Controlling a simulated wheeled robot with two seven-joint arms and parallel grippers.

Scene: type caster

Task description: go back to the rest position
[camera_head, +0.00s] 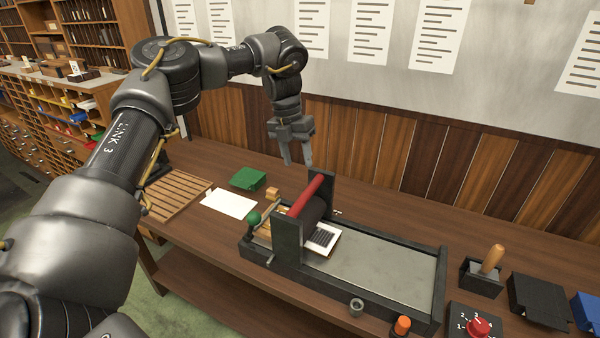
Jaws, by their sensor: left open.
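My left arm comes in from the left and bends down at its wrist over the table. My left gripper (297,160) points downward with its fingers apart and nothing between them. It hangs in the air behind and above the red roller (306,195) of the press (286,243). My right gripper is not in the view.
The wooden table (380,195) carries the press with its grey bed (385,268), a printed card (322,238), a white sheet (229,203), a green block (248,178) and a slatted wooden tray (176,195). At right are a wooden-handled tool (493,259) and a red dial (478,327).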

